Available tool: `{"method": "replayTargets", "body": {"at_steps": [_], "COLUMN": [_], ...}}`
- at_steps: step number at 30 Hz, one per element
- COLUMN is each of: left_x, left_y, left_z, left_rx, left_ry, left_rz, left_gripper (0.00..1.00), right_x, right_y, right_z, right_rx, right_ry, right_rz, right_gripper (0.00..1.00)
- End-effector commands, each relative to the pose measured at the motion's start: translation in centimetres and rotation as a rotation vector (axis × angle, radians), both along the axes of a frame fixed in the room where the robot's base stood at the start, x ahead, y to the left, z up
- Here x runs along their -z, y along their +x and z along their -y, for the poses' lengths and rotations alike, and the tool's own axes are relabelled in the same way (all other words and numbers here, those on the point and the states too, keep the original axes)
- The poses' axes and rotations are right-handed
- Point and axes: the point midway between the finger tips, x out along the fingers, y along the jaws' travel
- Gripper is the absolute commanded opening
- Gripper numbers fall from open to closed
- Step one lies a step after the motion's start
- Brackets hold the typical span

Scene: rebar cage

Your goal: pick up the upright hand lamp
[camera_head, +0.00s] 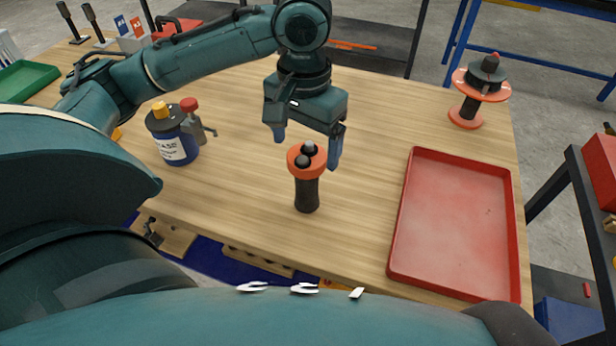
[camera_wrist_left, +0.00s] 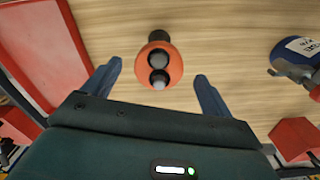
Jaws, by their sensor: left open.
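The hand lamp (camera_head: 307,190) stands upright on the wooden table, with a black body and an orange head that has dark and grey round parts on top. My left gripper (camera_head: 308,148) is open and points down, just above and behind the lamp's head in the head view. In the left wrist view the lamp's orange head (camera_wrist_left: 158,66) lies ahead of and between the two blue fingers of the gripper (camera_wrist_left: 158,82), with a clear gap on both sides. The fingers do not appear to touch it. My right gripper is not in view.
A red tray (camera_head: 402,225) lies to the right of the lamp. A blue can (camera_head: 177,148) with a yellow cap and a grey bottle with a red top (camera_head: 197,128) stand to the left. An orange-flanged spool (camera_head: 466,120) stands at the back right. Bare tabletop surrounds the lamp.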

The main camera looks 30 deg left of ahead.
Motion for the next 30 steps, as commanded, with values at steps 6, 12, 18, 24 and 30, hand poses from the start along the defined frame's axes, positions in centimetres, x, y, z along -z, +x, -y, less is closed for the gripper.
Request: {"method": "replayTargets", "body": {"at_steps": [6, 12, 18, 24, 30], "left_x": [1.7, 4.7, 6.3, 6.3, 6.2], "left_y": [0.0, 0.4, 0.4, 0.4, 0.4], "left_z": [0.0, 0.0, 0.0, 0.0, 0.0], "left_rx": [0.0, 0.001, 0.0, 0.001, 0.001], "left_ry": [0.0, 0.0, 0.0, 0.0, 0.0], "left_rz": [-0.001, -0.002, 0.001, 0.002, 0.002], "left_gripper": [0.85, 0.85, 0.85, 0.85, 0.7], "right_x": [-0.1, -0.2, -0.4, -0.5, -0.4], "right_y": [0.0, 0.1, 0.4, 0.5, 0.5], "right_z": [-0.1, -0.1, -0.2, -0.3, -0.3], "right_rx": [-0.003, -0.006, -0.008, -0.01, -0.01], "right_ry": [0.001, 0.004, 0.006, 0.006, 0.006], "right_rz": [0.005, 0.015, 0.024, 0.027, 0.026], "right_gripper": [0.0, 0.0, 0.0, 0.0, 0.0]}}
